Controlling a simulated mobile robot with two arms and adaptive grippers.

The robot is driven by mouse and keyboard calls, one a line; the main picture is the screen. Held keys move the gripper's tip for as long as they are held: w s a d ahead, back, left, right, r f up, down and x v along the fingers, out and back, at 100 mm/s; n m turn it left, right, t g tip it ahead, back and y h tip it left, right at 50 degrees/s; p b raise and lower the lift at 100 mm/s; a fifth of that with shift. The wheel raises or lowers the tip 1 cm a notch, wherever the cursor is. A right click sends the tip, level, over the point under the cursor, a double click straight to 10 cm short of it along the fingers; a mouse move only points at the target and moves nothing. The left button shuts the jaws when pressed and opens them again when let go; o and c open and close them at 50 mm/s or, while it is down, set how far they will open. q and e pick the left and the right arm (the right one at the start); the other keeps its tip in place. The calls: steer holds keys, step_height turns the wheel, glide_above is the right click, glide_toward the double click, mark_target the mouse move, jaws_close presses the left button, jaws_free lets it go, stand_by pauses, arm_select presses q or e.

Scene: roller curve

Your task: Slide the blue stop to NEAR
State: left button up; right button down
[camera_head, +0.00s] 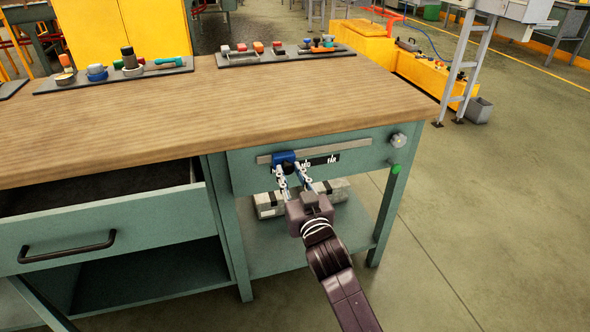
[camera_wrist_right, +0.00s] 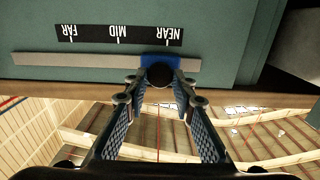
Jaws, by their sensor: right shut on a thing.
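The blue stop (camera_head: 278,158) sits on a grey rail on the bench front; in the wrist view the stop (camera_wrist_right: 147,61) has a dark round knob (camera_wrist_right: 160,75). The label strip (camera_wrist_right: 90,33) reads FAR, MID and NEAR, upside down in the wrist view. The stop is beside NEAR, its middle slightly toward the MID side. My right gripper (camera_head: 293,173) reaches up to the rail, and its fingers (camera_wrist_right: 160,88) are shut on the knob from both sides. The fingers and stop hide part of the label in the head view. My left gripper is not in view.
The rail (camera_head: 350,144) runs along the teal bench front below the wooden top (camera_head: 220,110). A white knob (camera_head: 399,140) and a green button (camera_head: 395,169) sit at the right corner. An open drawer (camera_head: 110,225) is at left. Grey blocks (camera_head: 268,205) lie on the shelf below.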

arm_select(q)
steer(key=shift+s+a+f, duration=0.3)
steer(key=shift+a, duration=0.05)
arm_select(e)
steer(key=shift+s+a, duration=0.25)
steer(key=shift+a, duration=0.4)
steer(key=c, duration=1.6)
jaws_free()
steer(key=shift+a, duration=0.15)
steer(key=v, duration=1.2)
